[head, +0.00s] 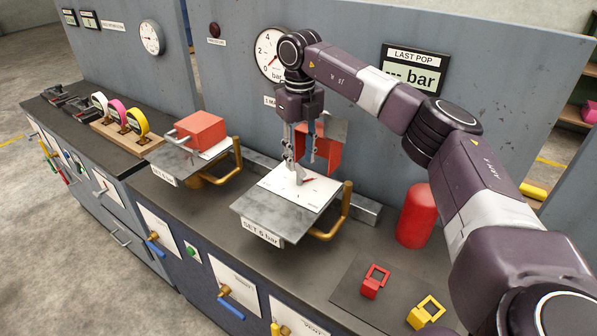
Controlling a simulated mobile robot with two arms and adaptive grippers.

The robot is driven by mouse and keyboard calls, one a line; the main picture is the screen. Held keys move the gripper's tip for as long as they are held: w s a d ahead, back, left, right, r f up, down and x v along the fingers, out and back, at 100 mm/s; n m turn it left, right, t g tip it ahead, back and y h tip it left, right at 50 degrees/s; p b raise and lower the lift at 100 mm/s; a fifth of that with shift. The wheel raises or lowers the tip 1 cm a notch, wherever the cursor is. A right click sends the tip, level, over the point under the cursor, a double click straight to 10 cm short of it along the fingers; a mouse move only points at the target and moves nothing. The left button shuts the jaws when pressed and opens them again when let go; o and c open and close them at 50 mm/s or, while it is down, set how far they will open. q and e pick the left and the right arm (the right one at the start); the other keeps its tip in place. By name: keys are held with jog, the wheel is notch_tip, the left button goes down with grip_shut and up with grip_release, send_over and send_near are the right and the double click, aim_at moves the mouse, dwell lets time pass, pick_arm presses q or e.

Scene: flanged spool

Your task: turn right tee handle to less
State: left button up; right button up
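The right tee handle (299,179) is a small grey piece standing on a white dial plate (284,192) with a red mark, on the right metal stand labelled "SET 6 bar" (262,233). My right gripper (296,160) points down directly over the handle, its fingertips at or just above the handle's top. I cannot tell whether the fingers touch it or are closed on it. The plate's lettering is too small to read. A red hinged cover (333,150) stands raised behind the gripper. My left gripper is out of view.
A left stand carries a red cover (203,129) with a grey handle, lowered. A brass-coloured bent bar (346,203) rises beside the right stand. A red cylinder (417,216) stands to the right. A round gauge (271,57) and "LAST POP" display (411,68) hang on the panel.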

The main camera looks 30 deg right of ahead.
aim_at(300, 168)
notch_tip(300, 168, down, 6)
jog(key=shift+r+p, duration=0.1)
jog(key=shift+p, duration=0.45)
